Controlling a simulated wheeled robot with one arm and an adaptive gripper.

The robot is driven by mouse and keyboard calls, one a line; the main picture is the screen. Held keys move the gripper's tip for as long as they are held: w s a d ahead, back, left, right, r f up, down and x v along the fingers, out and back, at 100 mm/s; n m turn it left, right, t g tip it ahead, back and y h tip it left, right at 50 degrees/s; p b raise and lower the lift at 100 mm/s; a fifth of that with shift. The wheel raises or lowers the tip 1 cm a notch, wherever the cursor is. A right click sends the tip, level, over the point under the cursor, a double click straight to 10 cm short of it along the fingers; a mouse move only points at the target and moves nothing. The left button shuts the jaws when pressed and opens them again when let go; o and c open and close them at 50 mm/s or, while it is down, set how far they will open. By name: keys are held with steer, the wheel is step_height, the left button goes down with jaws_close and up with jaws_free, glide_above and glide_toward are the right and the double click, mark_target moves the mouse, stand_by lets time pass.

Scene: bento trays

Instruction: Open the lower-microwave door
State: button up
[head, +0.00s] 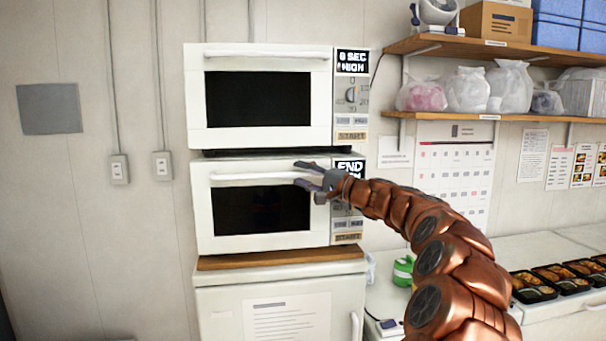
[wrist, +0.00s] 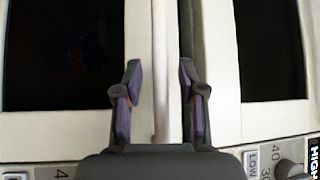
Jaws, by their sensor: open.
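The lower microwave (head: 203,225) is white with a dark window, and its door (head: 232,243) is closed. Its long white handle (head: 255,178) runs across the top of the door. My gripper (head: 299,174) is at the right end of this handle with its fingers apart. In the wrist view my gripper (wrist: 163,80) is open, with one finger on each side of a pale upright bar (wrist: 165,60) that looks like the handle. I cannot tell whether the fingers touch it. My gripper and arm hide part of the lower microwave's control panel (head: 346,228).
The upper microwave (head: 196,100) sits closed directly above. The lower one stands on a wooden board (head: 280,258) over a white cabinet (head: 209,310). Food trays (head: 530,290) lie on the counter at right, near a green item (head: 403,270).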

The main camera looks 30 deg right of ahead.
jaws_close()
stand_by(0.6)
